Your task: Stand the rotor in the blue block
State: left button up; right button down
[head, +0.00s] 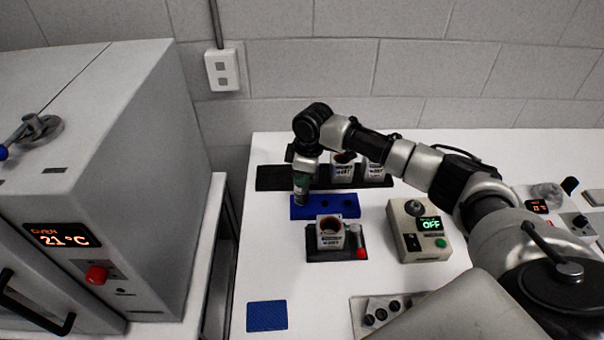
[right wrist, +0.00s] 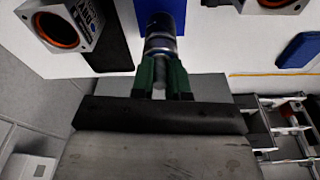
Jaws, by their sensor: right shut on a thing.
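My right gripper (head: 301,187) reaches down from above over the left end of the blue block (head: 334,212). In the right wrist view its green fingers (right wrist: 164,75) are shut on the shaft of the rotor (right wrist: 161,38), a dark and silvery cylinder. The rotor overlaps the blue block (right wrist: 142,22) in that view. I cannot tell whether its far end is inside a hole or just above. In the head view the fingers mostly hide the rotor. Dark holes show in the block to the right of the gripper. My left gripper is not in view.
Behind the block, white motor housings (head: 342,172) stand on a black rack (head: 275,178). In front, another housing (head: 329,236) sits in a black fixture with a red-knobbed lever (head: 360,252). A control box (head: 411,246) reading OFF stands right. The table's left front is mostly clear.

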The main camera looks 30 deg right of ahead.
jog(key=shift+f, duration=0.7)
jog(key=c, duration=0.7)
grip_release()
jog(key=shift+f, duration=0.15)
notch_tip(320, 180, up, 7)
jog(key=p, duration=0.7)
jog(key=shift+f, duration=0.15)
